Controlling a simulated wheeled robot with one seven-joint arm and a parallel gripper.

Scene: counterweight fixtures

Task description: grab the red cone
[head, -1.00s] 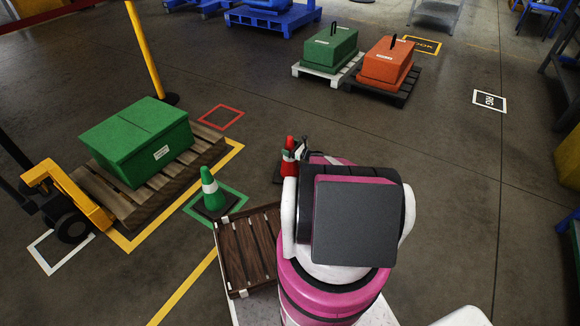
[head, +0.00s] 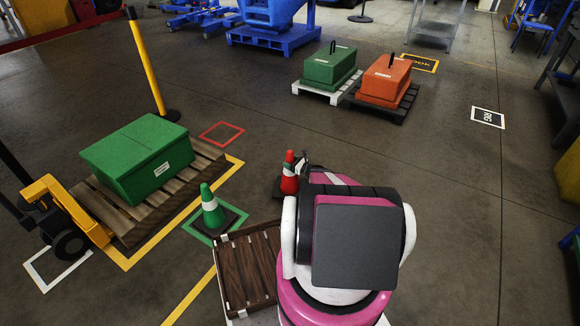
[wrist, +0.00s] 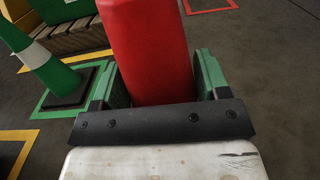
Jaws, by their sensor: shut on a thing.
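The red cone (head: 289,184) stands behind my arm in the head view, with a white band and a red tip showing. Its lower right side is partly hidden by my arm. In the wrist view the red cone (wrist: 150,50) fills the space between the two green fingers of my gripper (wrist: 158,82). The fingers press against both sides of it. In the head view my gripper is mostly hidden behind my arm. I cannot tell whether the cone's base touches the floor.
A green cone (head: 212,212) stands inside a green floor square at the left. A green crate (head: 140,160) sits on another pallet. Green (head: 330,66) and orange (head: 385,82) weights stand farther back. Open floor lies to the right.

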